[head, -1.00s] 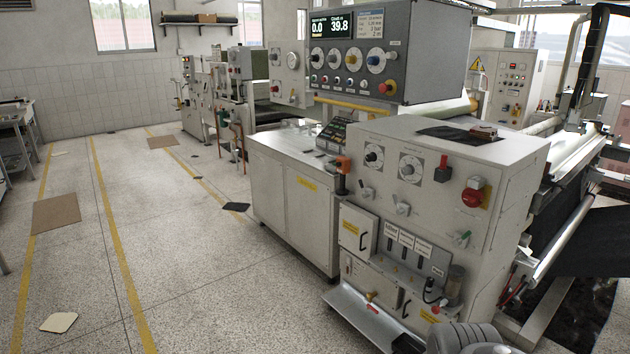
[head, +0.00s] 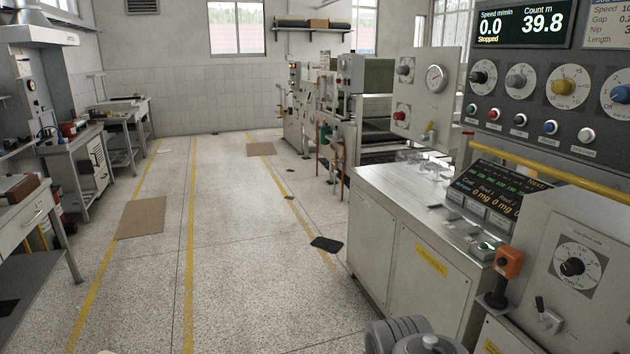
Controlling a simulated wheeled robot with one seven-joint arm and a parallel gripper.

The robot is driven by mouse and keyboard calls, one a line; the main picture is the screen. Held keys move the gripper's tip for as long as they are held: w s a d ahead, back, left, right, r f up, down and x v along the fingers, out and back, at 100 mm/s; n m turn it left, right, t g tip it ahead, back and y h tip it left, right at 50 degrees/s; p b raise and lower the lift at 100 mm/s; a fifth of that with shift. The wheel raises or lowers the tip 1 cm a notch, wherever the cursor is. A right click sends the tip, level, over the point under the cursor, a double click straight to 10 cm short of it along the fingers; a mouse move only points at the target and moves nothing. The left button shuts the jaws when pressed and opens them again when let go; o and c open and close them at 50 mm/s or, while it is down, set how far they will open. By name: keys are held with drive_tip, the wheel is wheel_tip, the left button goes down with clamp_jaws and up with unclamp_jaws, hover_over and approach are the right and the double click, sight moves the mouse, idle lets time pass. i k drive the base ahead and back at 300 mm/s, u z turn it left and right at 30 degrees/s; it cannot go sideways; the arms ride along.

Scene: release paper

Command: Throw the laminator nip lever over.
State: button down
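No lever in view carries a label that I can read as the laminator nip lever. A small yellow-handled lever (head: 429,131) stands on the light panel below a round gauge (head: 436,79). A small dark toggle lever (head: 540,306) sits on the grey cabinet front at lower right, below a dial. An orange block on a dark stalk (head: 509,262) stands at the cabinet's left edge. I cannot tell which of these is the nip lever. My gripper is not in view; only grey rounded parts of my arm show at the bottom edge.
A control box with dials (head: 560,90) and a display reading "Stopped" hangs at upper right. A white cabinet (head: 375,245) with a console on top stands at right. The floor aisle between yellow lines is open, with a brown mat (head: 141,217) and a black mat (head: 326,244). Benches line the left.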

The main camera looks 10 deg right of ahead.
sight(424, 136)
drive_tip(key=z, duration=0.1)
drive_tip(key=i, duration=2.15)
drive_tip(key=z, duration=0.2)
